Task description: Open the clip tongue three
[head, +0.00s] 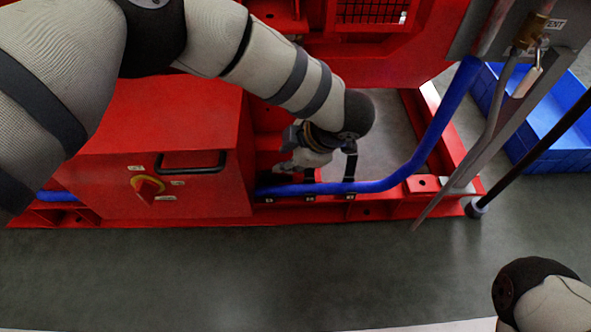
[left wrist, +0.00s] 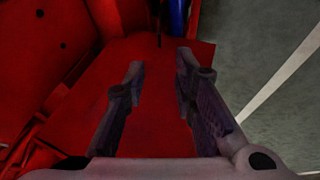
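A blue hose (head: 375,186) runs along the red base frame, with black clips on it. One clip (head: 350,166) has a dark strap standing up above the hose. Another clip (head: 310,197) lies to its left, close to my left gripper (head: 286,170). I cannot tell which one is clip three. My left gripper is low over the frame beside the red box, partly hidden by its wrist. In the left wrist view its fingers (left wrist: 160,82) are apart with nothing between them. The hose (left wrist: 178,15) and a thin dark piece (left wrist: 158,27) show beyond the fingertips. My right gripper is out of view.
A red box (head: 195,150) with a black handle and a red knob stands left of my gripper. A blue crate (head: 548,125) sits at right, behind slanted grey bars and a black pole (head: 530,155). The grey floor in front is clear.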

